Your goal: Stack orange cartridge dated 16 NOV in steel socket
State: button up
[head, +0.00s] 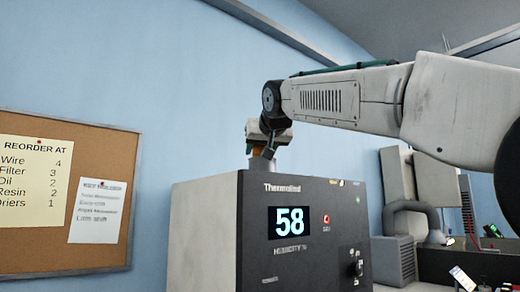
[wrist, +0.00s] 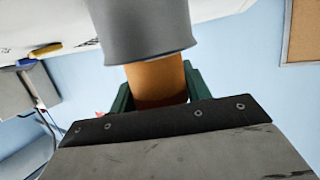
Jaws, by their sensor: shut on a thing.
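My gripper (wrist: 158,92) has green fingers and is shut on an orange cylinder, the orange cartridge (wrist: 157,80). A wider grey cylindrical piece (wrist: 140,28) meets one end of the orange part in the wrist view. I cannot tell whether it is part of the cartridge or the steel socket. In the head view my gripper (head: 268,136) is above and behind the humidity box, with a bit of orange (head: 257,148) and grey (head: 261,163) below it. No date is readable on the cartridge.
A dark-fronted humidity box (head: 290,225) showing 58 stands in front of the gripper and hides what is behind it. A corkboard (head: 105,160) with notes hangs on the blue wall at left. Grey equipment with a curved duct (head: 415,208) stands at right.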

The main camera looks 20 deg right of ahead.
jog(key=o, duration=1.2)
jog(key=shift+w, duration=0.1)
jog(key=v, duration=1.2)
